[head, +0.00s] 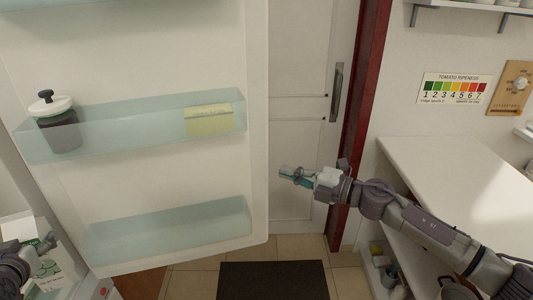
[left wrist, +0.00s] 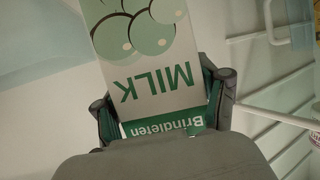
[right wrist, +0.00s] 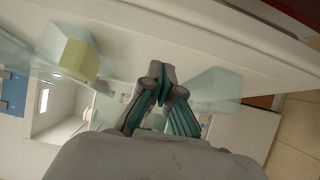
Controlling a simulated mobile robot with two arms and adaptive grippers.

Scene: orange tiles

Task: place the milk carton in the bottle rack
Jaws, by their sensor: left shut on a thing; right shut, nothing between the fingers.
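The milk carton (left wrist: 150,55), white with green print, fills the upper middle of the left wrist view. My left gripper (left wrist: 165,100) is shut on it, one finger on each side. In the head view my left gripper (head: 48,243) is at the lower left edge, left of the fridge door, with the carton (head: 20,228) partly cut off by the frame.
The upper rack holds a dark jar with a white lid (head: 58,125) and a yellow block (head: 208,119). The open fridge door (head: 170,180) stands between my grippers. A white counter (head: 460,180) is at the right. A dark mat (head: 272,281) lies on the tiled floor.

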